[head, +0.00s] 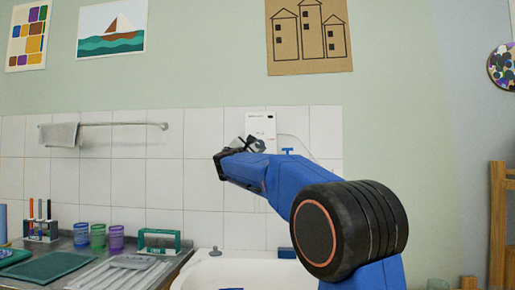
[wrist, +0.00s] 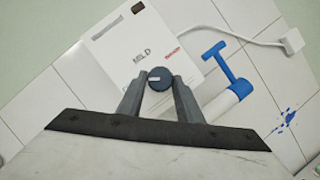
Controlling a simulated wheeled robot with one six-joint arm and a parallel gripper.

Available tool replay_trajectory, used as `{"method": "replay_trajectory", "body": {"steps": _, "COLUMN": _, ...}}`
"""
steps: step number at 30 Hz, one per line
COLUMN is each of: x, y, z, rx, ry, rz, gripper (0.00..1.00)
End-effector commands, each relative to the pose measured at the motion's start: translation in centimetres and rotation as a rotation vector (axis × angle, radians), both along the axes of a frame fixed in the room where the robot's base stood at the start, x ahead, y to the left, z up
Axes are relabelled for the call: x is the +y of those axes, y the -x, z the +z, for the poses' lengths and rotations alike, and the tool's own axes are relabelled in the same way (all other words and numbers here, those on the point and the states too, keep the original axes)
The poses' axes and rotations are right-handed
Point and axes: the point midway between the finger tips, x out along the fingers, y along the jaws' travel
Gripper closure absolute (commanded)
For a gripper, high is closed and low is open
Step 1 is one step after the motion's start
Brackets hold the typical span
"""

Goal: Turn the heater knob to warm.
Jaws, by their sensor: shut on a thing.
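The heater (wrist: 122,45) is a white box on the tiled wall, tilted in the wrist view. It also shows in the head view (head: 260,122), partly behind my gripper. Its dark round knob (wrist: 160,85) has a pale mark on its face. Dark lettering that seems to read "MILD" is above the knob, and small red lettering is to the right; its words are too small to read. My gripper (wrist: 159,79) is shut on the knob, one finger on each side. In the head view the knob is hidden by my gripper (head: 249,144).
A blue T-shaped handle (wrist: 226,68) is close to the right of the heater. A white cord runs to a plug (wrist: 292,40). Below in the head view are a white sink (head: 235,272), cups (head: 98,236) and a green-framed rack (head: 160,241). A towel rail (head: 115,125) is left.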

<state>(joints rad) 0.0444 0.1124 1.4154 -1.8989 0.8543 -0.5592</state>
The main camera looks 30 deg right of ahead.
Motion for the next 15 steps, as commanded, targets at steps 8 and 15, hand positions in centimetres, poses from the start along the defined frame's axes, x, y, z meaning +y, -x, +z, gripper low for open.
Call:
{"method": "replay_trajectory", "body": {"steps": 8, "x": 0.2, "y": -0.18, "z": 0.15, "rx": -0.125, "ry": -0.187, "rz": 0.0, "gripper": 0.9}}
{"method": "replay_trajectory", "body": {"steps": 15, "x": 0.24, "y": -0.21, "z": 0.36, "rx": -0.253, "ry": -0.376, "rz": -0.001, "gripper": 0.9}}
